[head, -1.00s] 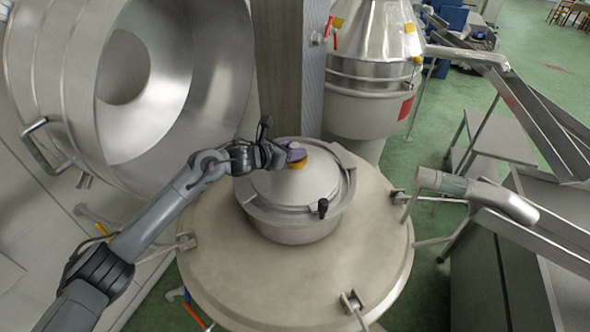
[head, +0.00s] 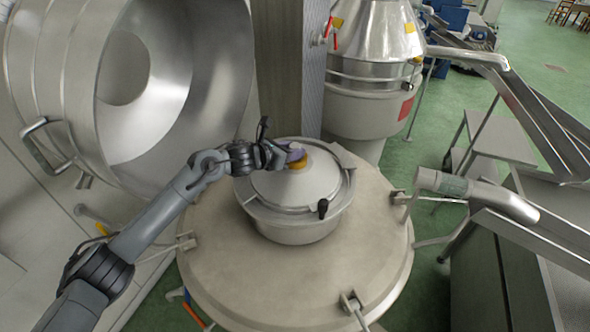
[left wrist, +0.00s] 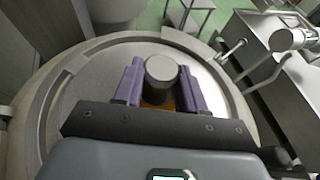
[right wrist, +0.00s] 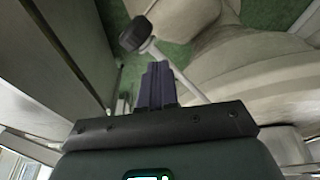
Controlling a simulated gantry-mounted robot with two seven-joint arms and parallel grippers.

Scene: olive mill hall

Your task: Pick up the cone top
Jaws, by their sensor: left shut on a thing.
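The cone top is the conical metal lid (head: 290,188) on the round pot on the tank. At its peak is a short grey knob (left wrist: 161,74) with an orange base (head: 300,165). My left gripper (head: 297,157) reaches in from the left. In the left wrist view its purple fingers (left wrist: 160,84) stand on both sides of the knob, shut on it. The lid appears seated on the pot. My right gripper (right wrist: 155,84) shows only in the right wrist view, fingers together and nothing visible between them.
The pot's rim has a black-knobbed clamp (head: 322,208). The wide pale tank top (head: 290,285) surrounds the pot. A large open steel drum (head: 130,90) stands left, a post (head: 290,75) behind. A metal pipe (head: 475,192) and chutes are at right.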

